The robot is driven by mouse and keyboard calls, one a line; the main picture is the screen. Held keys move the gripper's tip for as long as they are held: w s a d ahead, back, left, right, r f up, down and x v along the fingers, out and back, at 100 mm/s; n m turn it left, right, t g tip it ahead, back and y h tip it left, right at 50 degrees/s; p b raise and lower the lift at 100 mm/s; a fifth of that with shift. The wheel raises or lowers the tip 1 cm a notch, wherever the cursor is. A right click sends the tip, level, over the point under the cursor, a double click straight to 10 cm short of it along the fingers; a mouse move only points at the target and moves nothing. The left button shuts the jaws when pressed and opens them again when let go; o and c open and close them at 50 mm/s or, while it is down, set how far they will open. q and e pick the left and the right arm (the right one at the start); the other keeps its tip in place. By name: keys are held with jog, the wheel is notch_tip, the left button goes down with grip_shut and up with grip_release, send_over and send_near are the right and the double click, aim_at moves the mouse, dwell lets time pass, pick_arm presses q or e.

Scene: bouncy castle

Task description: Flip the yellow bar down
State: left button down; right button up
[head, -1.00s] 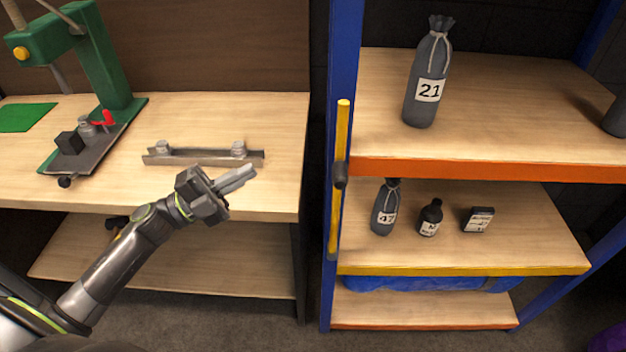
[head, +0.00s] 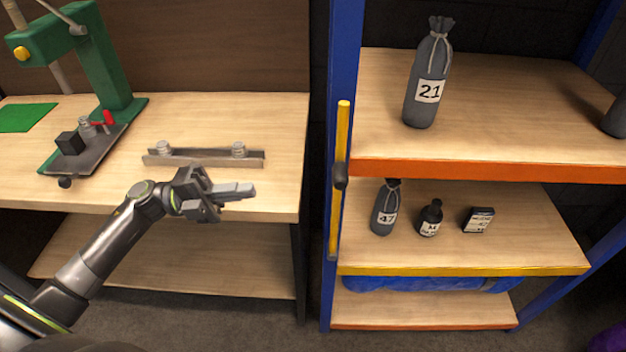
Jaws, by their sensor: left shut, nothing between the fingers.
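The yellow bar (head: 343,130) stands upright along the blue front post of the shelf rack, in the middle of the head view. A dark grey knob or pivot (head: 340,175) sits partway down it, and a duller yellow length continues below. My left gripper (head: 252,190) is to the left of the bar, in front of the workbench edge. It is shut and empty, its fingers pointing right toward the bar, with a clear gap between them. My right gripper is not in view.
The workbench (head: 240,120) holds a green press (head: 102,70) and a metal rail (head: 205,157) just behind my left gripper. The shelf rack's blue post (head: 345,50) stands by the bar. A bottle bag marked 21 (head: 428,75) and smaller bottles stand on the shelves.

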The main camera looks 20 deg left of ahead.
pick_arm(q)
jog(key=p+x, duration=0.4)
jog(key=x, duration=0.9)
jog(key=shift+d, duration=0.15)
jog(key=shift+w+r, duration=0.1)
